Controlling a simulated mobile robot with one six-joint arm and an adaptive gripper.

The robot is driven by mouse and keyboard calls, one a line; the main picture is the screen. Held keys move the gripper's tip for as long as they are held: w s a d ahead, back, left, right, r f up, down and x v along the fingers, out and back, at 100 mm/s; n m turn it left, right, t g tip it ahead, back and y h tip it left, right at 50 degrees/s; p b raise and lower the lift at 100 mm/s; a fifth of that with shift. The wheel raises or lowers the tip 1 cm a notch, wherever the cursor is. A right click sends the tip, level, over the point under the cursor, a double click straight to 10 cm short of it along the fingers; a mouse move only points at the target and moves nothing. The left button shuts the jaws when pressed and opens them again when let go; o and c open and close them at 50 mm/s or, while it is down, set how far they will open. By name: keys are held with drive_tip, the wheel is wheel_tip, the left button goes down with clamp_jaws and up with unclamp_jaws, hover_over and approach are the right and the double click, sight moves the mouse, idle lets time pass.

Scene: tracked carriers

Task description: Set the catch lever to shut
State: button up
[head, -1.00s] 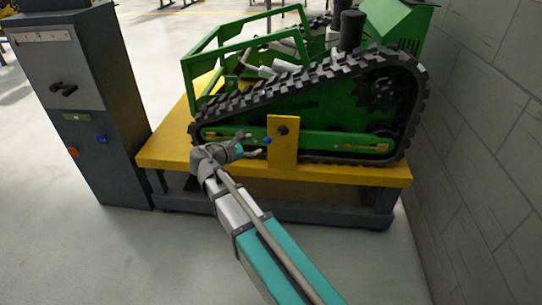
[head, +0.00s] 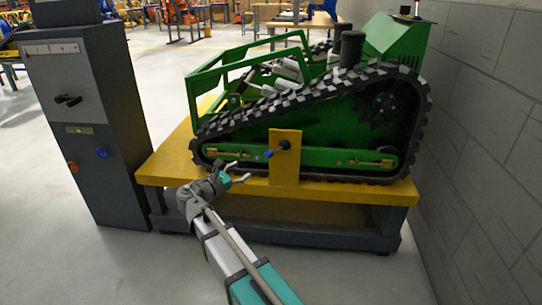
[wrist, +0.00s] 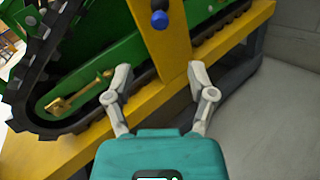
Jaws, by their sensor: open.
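The catch lever (head: 276,149) is a short dark lever with a blue knob, on an upright yellow plate (head: 284,172) before the green machine's near track. Its blue end lies left of and slightly below its black pivot in the head view.
The green tracked machine (head: 330,125) stands on a yellow-topped bench (head: 340,190). Brass-coloured latches (head: 370,162) sit on its side bar. A grey cabinet (head: 90,190) with knobs stands left, a block wall (head: 480,130) right. The floor in front is clear.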

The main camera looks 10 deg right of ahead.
sight(267, 155)
drive_tip(key=shift+w+d, duration=0.1)
drive_tip(key=shift+d, duration=0.1)
drive_tip(key=x, duration=1.3)
drive_tip(key=shift+w+d, duration=0.15)
